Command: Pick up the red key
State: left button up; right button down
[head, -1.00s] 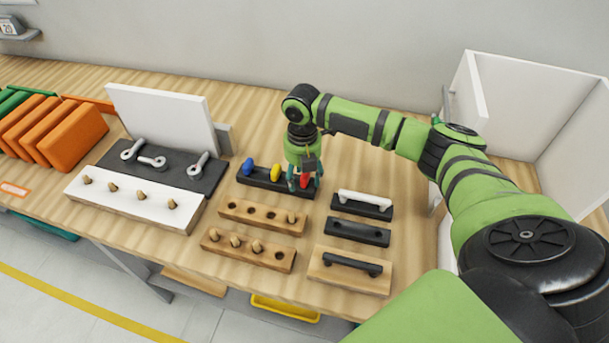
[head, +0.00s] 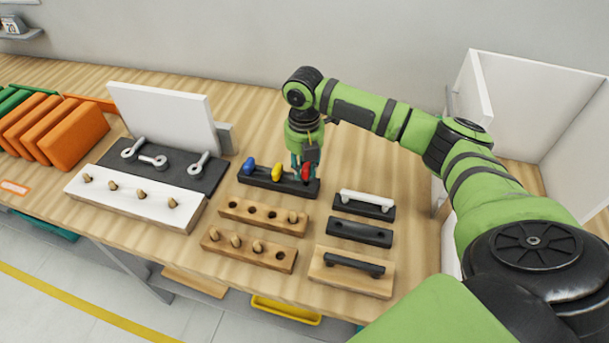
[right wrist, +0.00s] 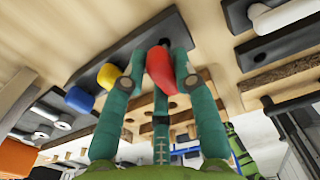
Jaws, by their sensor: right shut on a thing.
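The red key (head: 306,171) is at the right end of a dark rack (head: 262,182), between the fingers of my right gripper (head: 305,168). In the right wrist view, the two green fingers (right wrist: 160,72) are shut on the red key (right wrist: 160,70) from both sides. A dark hole shows in the rack (right wrist: 125,50) near the key's end; I cannot tell whether its tip is clear. The yellow key (head: 276,172) and blue key (head: 249,165) stand upright in the same rack, left of the red one. My left gripper is not in view.
Wooden peg blocks (head: 262,217) are in front of the rack. Boards with handles (head: 350,272) lie to the right. A dark board with metal eye bolts (head: 165,168) and a white upright panel (head: 165,117) are at left. The tabletop behind the rack is clear.

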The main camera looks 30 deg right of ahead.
jog(key=s+d+r+b, duration=0.3)
jog(key=s+d+r, duration=0.1)
jog(key=s+r, duration=0.4)
jog(key=s, duration=0.2)
jog(key=shift+s+d, duration=0.4)
